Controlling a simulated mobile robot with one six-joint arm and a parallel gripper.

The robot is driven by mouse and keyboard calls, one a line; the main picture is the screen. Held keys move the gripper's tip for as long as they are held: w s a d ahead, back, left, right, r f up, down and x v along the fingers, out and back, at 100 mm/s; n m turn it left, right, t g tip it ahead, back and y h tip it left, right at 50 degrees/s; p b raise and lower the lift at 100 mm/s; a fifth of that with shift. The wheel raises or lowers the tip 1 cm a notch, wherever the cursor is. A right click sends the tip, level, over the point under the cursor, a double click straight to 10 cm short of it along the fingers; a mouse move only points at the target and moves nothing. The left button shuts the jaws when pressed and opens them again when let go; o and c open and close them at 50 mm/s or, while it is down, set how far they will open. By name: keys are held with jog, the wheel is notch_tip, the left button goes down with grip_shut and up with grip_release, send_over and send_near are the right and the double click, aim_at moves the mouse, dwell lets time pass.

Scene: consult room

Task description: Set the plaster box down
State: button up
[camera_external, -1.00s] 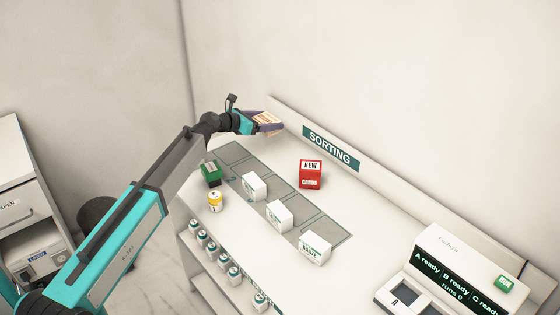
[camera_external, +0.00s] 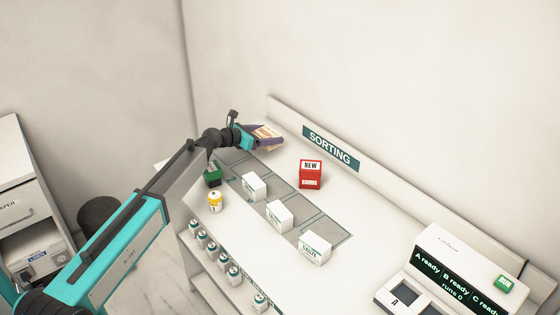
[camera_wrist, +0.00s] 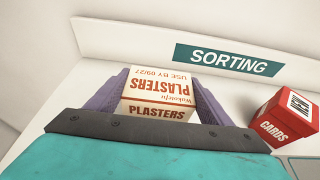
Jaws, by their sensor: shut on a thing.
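The plaster box (camera_wrist: 158,92) is cream with red lettering, reading "PLASTERS" and "USE BY 09/27". My gripper (camera_wrist: 160,98) is shut on it, with a purple finger on each side. In the external view my gripper (camera_external: 265,138) holds the box (camera_external: 266,131) over the back left part of the sorting counter (camera_external: 365,192), close to the back panel. I cannot tell whether the box's underside touches the counter.
A red card box (camera_external: 311,174) stands to the right; it also shows in the wrist view (camera_wrist: 284,120). Several white boxes (camera_external: 279,215) stand along the grey marked cells.

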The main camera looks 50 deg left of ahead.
jog(key=shift+f, duration=0.1)
jog(key=shift+f, duration=1.8)
jog(key=shift+f, duration=0.1)
jog(key=o, duration=1.1)
jog(key=shift+v, duration=1.3)
jog(key=shift+b+v, duration=0.7)
jog(key=shift+v, duration=4.1)
